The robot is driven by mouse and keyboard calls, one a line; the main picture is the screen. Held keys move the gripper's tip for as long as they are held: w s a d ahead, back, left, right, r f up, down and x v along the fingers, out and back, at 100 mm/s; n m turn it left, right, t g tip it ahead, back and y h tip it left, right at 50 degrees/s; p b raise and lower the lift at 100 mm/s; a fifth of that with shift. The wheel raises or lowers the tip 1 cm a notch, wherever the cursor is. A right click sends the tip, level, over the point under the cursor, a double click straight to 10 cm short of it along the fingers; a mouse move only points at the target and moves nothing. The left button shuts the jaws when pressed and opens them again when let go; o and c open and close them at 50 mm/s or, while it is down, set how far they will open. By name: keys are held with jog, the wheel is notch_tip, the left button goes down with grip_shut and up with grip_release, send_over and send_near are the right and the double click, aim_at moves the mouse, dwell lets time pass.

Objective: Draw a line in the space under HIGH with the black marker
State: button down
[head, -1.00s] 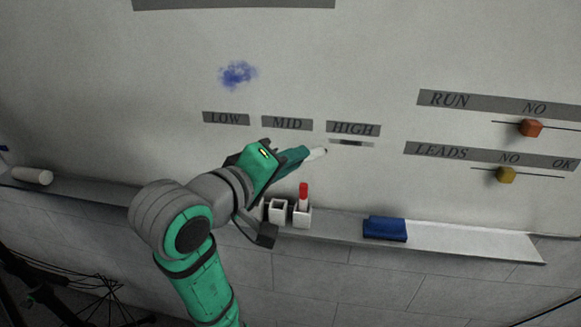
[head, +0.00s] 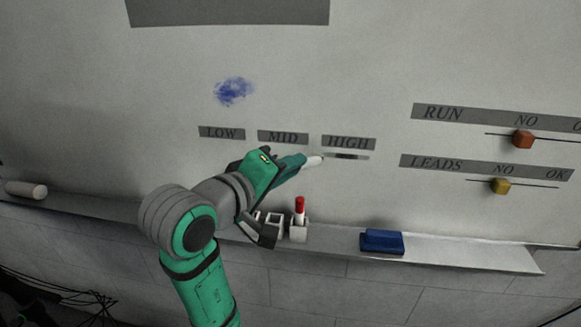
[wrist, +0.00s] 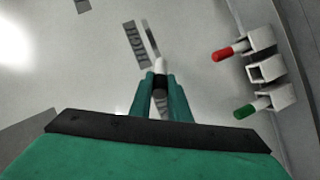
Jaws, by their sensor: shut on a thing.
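My gripper (head: 303,162) is shut on a marker (head: 315,161) with a white body and a dark tip, held up to the whiteboard; it also shows in the wrist view (wrist: 160,64). The HIGH label (head: 348,142) is a grey strip on the board. Under it lies a grey streak with a darker middle (head: 348,156); a streak also shows beside the label in the wrist view (wrist: 149,38). The marker's tip is at the left end of this streak, below the label's left edge. I cannot tell whether the tip touches the board.
Below is a ledge (head: 470,258) with white marker holders (head: 298,233), a red marker (head: 300,208), a blue eraser (head: 382,241) and a white cylinder (head: 26,189). The wrist view also shows a green marker (wrist: 244,111). LOW (head: 222,132) and MID (head: 283,137) labels and a blue smudge (head: 233,91) are on the board.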

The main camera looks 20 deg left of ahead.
aim_at(314, 164)
jog(key=shift+w+a, duration=0.2)
jog(key=shift+w, duration=0.65)
dwell(0.8)
jog(key=shift+d, duration=0.1)
jog(key=shift+w+d, duration=0.15)
jog(key=shift+d, duration=0.4)
jog(key=shift+d, duration=0.1)
jog(key=shift+w+d, duration=0.25)
jog(key=shift+d, duration=0.3)
jog(key=shift+w+d, duration=0.2)
jog(key=shift+d, duration=0.45)
jog(key=shift+d, duration=0.15)
jog(key=shift+w+d, duration=0.2)
jog(key=shift+d, duration=0.35)
